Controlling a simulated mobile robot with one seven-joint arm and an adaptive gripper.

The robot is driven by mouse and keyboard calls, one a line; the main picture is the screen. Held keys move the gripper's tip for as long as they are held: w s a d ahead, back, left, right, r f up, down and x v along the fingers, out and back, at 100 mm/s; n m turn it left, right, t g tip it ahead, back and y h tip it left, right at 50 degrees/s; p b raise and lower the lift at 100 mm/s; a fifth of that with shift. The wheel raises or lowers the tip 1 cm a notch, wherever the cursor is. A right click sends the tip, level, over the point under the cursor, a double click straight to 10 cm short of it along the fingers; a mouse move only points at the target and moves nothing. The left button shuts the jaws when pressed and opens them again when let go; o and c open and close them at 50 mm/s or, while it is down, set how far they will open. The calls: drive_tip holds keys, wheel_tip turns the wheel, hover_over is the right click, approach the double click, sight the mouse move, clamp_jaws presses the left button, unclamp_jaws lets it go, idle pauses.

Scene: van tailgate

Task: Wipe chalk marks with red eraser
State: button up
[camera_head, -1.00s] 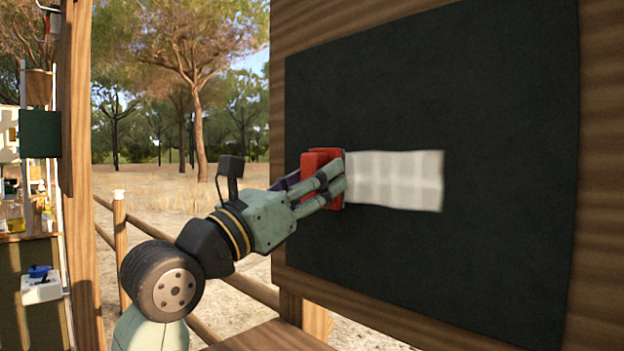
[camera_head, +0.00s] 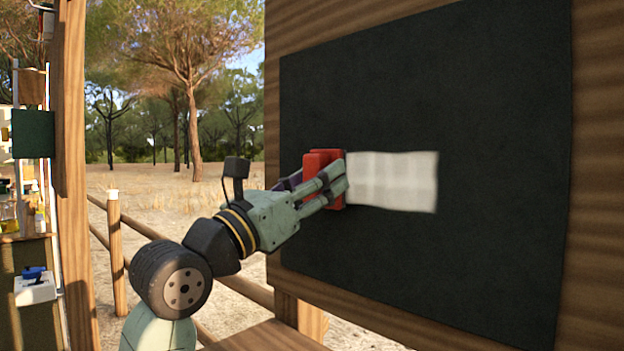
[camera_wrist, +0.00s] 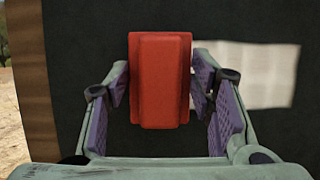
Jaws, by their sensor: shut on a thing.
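The red eraser (camera_head: 322,163) is held in my gripper (camera_head: 335,182) at the left part of the dark chalkboard (camera_head: 470,90). In the wrist view the eraser (camera_wrist: 160,80) stands upright between the two purple-padded fingers (camera_wrist: 160,100), with its back towards the camera. It looks to be at the board's surface, but firm contact cannot be told. A pale chalk patch (camera_head: 395,181) reaches right from the eraser's right side. It also shows in the wrist view (camera_wrist: 255,75) right of the gripper. The eraser and fingers hide the patch's left end.
A wooden frame (camera_head: 420,18) surrounds the board. A wooden ledge (camera_head: 265,336) lies below it. The board right of the patch is clear.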

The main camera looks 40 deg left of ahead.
drive_tip(key=shift+w, duration=0.2)
drive_tip(key=shift+s+d+b, duration=0.2)
drive_tip(key=shift+d+b, duration=0.3)
drive_tip(key=shift+d, duration=2.9)
drive_tip(key=shift+s+d+b, duration=0.2)
drive_tip(key=shift+d+b, duration=0.1)
drive_tip(key=shift+d, duration=1.4)
drive_tip(key=shift+s+d+b, duration=0.2)
drive_tip(key=shift+d+b, duration=0.05)
drive_tip(key=shift+d, duration=1.45)
drive_tip(key=shift+d+f+b, duration=0.1)
drive_tip(key=shift+d+b, duration=0.35)
drive_tip(key=shift+d, duration=1.2)
drive_tip(key=shift+w+a, duration=0.2)
drive_tip(key=shift+a, duration=2.4)
drive_tip(key=shift+w+a, duration=0.15)
drive_tip(key=shift+a, duration=2.4)
drive_tip(key=shift+w+a+p, duration=0.15)
drive_tip(key=shift+a+p, duration=0.4)
drive_tip(key=shift+a, duration=1.1)
drive_tip(key=shift+w+a+p, duration=0.15)
drive_tip(key=shift+a+p, duration=0.35)
drive_tip(key=shift+a, duration=1.15)
drive_tip(key=shift+r, duration=0.2)
